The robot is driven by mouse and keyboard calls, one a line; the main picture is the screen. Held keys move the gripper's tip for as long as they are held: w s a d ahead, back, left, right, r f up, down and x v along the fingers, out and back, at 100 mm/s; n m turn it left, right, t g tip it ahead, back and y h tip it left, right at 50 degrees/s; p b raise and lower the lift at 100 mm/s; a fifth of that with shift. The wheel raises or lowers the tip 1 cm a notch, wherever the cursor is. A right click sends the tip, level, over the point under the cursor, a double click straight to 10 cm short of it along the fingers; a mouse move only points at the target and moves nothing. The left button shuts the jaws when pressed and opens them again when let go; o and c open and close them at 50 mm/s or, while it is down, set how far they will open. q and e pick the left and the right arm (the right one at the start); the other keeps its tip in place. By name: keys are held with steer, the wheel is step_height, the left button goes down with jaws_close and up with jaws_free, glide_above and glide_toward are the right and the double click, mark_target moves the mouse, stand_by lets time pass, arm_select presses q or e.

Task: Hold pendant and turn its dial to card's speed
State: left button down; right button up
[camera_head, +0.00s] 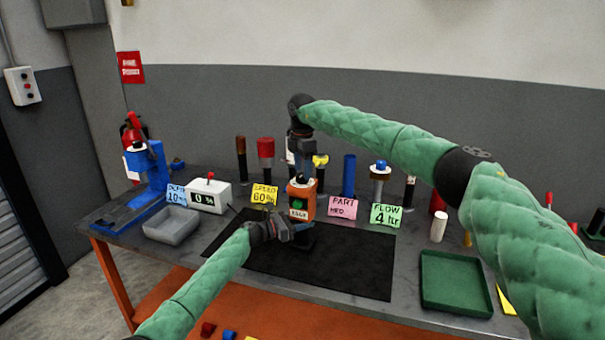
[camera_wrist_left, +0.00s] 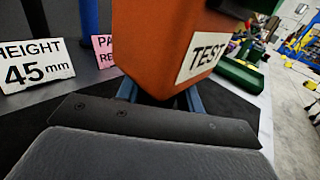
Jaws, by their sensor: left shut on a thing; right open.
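The orange pendant (camera_head: 301,201) stands upright above the black mat, with a green button and a small label on its front. My left gripper (camera_head: 303,234) is shut on its lower part. In the left wrist view the pendant (camera_wrist_left: 158,50) fills the middle, with a white TEST label on its side. My right gripper (camera_head: 303,158) is open and points down just above the pendant's top. The yellow speed card (camera_head: 264,194) reads SPEED 60%. The white display box (camera_head: 209,196) shows 0 %.
Other cards stand nearby: blue (camera_head: 175,194), pink PART (camera_head: 342,207) and green FLOW (camera_head: 385,215). Several cylinders line the back. A grey tray (camera_head: 171,226) is left, a green tray (camera_head: 455,283) right. The black mat (camera_head: 340,268) is clear in front.

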steer(key=shift+f, duration=1.1)
steer(key=c, duration=1)
